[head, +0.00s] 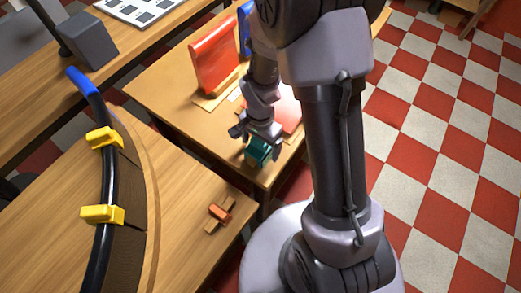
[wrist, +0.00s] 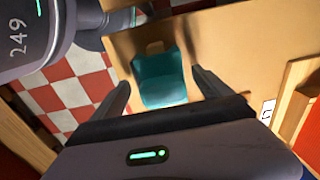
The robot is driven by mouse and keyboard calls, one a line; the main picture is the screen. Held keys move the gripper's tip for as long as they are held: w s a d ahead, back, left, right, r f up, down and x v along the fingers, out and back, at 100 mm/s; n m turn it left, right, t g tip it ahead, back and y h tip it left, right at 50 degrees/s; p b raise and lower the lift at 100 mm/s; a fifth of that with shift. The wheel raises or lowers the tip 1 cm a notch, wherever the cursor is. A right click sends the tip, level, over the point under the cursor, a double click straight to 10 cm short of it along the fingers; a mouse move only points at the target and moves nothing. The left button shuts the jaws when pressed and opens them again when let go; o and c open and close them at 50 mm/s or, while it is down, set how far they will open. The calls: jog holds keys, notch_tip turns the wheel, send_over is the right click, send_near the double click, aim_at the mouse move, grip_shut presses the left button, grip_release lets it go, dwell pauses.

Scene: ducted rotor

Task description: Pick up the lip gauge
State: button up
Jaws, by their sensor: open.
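A teal block (head: 258,151) sits at the front corner of the wooden table, under my gripper (head: 256,133). I take it to be the lip gauge, but no label shows. In the wrist view the teal block (wrist: 163,78) lies between the two spread fingers of my gripper (wrist: 160,83), with a paler tab at its far end. The fingers are apart and I see no clear contact with the block. My gripper partly covers the block's top in the head view.
A red panel (head: 213,54) stands in a wooden base behind my gripper. A curved black tube (head: 106,180) with yellow clamps (head: 102,215) runs along the left bench. A small orange-brown piece (head: 219,212) lies on that bench. Checkered floor (head: 440,140) is open at right.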

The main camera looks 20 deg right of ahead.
notch_tip(320, 180, down, 2)
jog(key=shift+f, duration=0.2)
jog(key=shift+r, duration=0.1)
jog(key=shift+c, duration=1.1)
jog(key=c, duration=1.3)
notch_tip(320, 180, up, 11)
jog(key=p, duration=0.5)
jog(key=shift+c, duration=0.2)
notch_tip(320, 180, up, 4)
jog(key=p, duration=0.3)
